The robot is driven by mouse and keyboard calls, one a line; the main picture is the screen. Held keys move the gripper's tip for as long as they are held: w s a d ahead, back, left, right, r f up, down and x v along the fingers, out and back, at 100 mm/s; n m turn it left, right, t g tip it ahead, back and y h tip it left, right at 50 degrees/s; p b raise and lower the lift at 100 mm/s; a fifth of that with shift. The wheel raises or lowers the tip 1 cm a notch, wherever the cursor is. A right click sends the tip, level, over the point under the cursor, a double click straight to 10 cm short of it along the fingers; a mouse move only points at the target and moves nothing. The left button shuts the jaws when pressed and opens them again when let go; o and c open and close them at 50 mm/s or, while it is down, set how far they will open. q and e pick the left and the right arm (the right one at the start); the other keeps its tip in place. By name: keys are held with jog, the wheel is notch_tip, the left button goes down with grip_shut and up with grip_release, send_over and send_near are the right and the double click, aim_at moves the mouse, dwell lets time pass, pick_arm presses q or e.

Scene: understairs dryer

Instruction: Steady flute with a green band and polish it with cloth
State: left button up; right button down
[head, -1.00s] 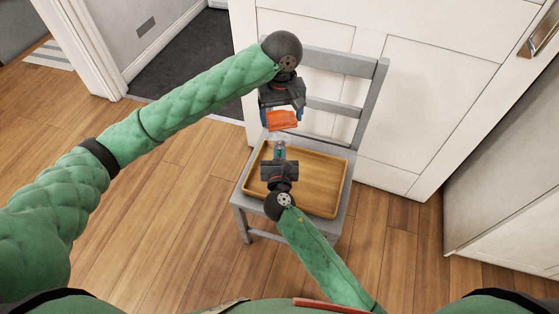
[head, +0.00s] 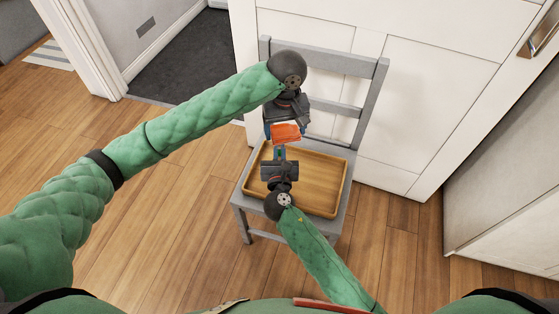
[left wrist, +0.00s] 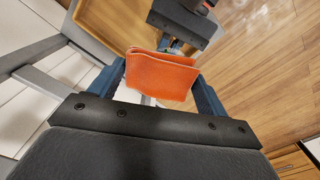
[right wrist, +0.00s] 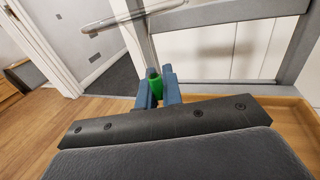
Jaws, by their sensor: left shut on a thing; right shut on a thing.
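The orange cloth (head: 286,131) is folded in the jaws of my left gripper (head: 284,138), over the back of the tray. It also shows between the blue fingers in the left wrist view (left wrist: 160,76). My right gripper (head: 279,153) is shut on the flute at its green band (right wrist: 155,86). The flute (right wrist: 142,40) is clear glass and rises above the blue fingertips in the right wrist view, with a wide clear part across its far end. In the head view the cloth and left gripper hide most of it. I cannot tell whether cloth and glass touch.
A wooden tray (head: 325,198) lies on the seat of a grey chair (head: 375,92), below both grippers. The chair back stands close behind my left gripper. White panelling (head: 425,110) is behind the chair. Wooden floor (head: 160,250) is clear around it.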

aim_at(274, 127)
pick_arm(q)
jog(key=shift+f, duration=1)
dwell(0.8)
